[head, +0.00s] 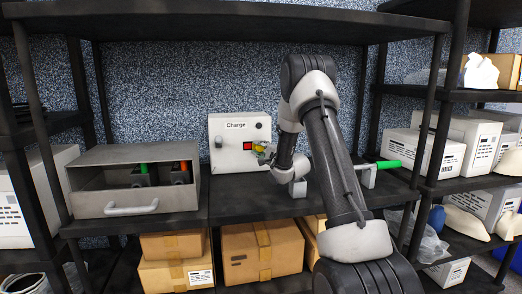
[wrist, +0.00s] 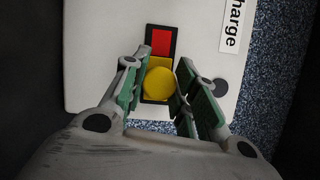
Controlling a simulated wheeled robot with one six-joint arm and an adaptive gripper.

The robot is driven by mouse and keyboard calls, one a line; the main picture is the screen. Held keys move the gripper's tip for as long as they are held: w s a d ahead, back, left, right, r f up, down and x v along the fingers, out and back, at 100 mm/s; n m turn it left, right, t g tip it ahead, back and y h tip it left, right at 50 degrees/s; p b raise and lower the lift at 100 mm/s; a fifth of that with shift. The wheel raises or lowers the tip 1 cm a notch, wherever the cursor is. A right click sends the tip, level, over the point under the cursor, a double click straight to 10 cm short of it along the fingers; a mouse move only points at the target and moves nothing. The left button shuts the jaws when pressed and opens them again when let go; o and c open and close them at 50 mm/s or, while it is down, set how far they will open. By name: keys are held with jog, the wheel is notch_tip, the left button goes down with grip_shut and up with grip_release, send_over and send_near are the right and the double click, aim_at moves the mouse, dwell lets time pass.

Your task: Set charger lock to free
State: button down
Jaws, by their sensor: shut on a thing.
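The white charger box (head: 228,158) labelled "Charge" stands on the middle shelf. On its front is a dark slot with a red patch (head: 247,146) at the left and a yellow lock knob (head: 259,147) at the right. In the wrist view the round yellow knob (wrist: 160,84) sits on a yellow slide beside the red patch (wrist: 161,42). My gripper (head: 263,152) is at the box front from the right. In the wrist view its green-padded fingers (wrist: 157,76) are on both sides of the knob, shut on it. No lock wording is legible.
A grey open-fronted case (head: 131,203) with a handle stands at the left, holding green- and orange-topped parts. A green-ended rod (head: 388,164) lies right of my arm. Cardboard boxes (head: 262,250) fill the shelf below. Shelf posts and an upper shelf (head: 220,20) frame the space.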

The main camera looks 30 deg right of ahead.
aim_at(245, 146)
jog(key=a, duration=0.2)
jog(key=w+a, duration=0.1)
jog(key=a, duration=0.1)
jog(key=shift+f, duration=0.1)
jog(key=shift+d, duration=0.1)
jog(key=c, duration=1.1)
grip_release()
jog(key=s+d, duration=0.1)
jog(key=s, duration=1.1)
jog(key=shift+f, duration=0.15)
jog(key=shift+w, duration=0.1)
